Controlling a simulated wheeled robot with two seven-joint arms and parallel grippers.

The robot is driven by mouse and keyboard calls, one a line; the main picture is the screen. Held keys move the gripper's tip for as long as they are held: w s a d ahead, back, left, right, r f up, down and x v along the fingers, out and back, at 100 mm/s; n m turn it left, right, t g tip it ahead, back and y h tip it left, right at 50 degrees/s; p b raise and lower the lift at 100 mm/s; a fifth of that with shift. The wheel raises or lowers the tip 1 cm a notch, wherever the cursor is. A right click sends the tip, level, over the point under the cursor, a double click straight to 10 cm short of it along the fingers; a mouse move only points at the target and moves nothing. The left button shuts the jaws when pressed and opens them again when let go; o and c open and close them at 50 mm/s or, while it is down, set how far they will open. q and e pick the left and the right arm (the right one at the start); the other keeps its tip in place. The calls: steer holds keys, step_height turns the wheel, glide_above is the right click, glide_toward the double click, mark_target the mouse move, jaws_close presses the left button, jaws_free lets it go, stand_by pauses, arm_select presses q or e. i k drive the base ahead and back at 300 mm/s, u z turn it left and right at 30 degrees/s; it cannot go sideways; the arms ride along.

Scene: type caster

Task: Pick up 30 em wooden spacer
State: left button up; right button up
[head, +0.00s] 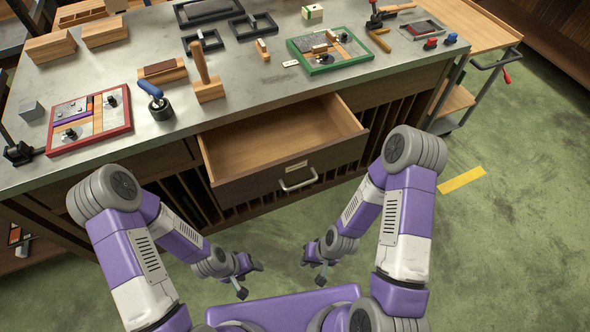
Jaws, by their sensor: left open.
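Several wooden pieces that may be the 30 em wooden spacer show in the head view, and no label on them is readable. A small wooden piece (263,50) stands on the bench near the middle. Other wooden strips (322,48) lie in the green-framed tray (293,55), and more strips (98,114) lie in the red-framed tray (128,127). My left gripper (249,278) is open, low in front of the bench, away from all of these. My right gripper (312,272) is beside it at similar height; its jaws are too small to judge.
An open, apparently empty drawer (282,140) juts out from the bench (243,96) towards my arms. A blue-handled roller (158,103), an upright wooden handle on a block (208,90) and dark metal frames (205,40) stand on top. A wooden cart (470,25) is at right.

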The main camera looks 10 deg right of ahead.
mark_target(317, 50)
steer(key=z, duration=2.1)
steer(key=i, duration=2.25)
steer(key=u, duration=2.95)
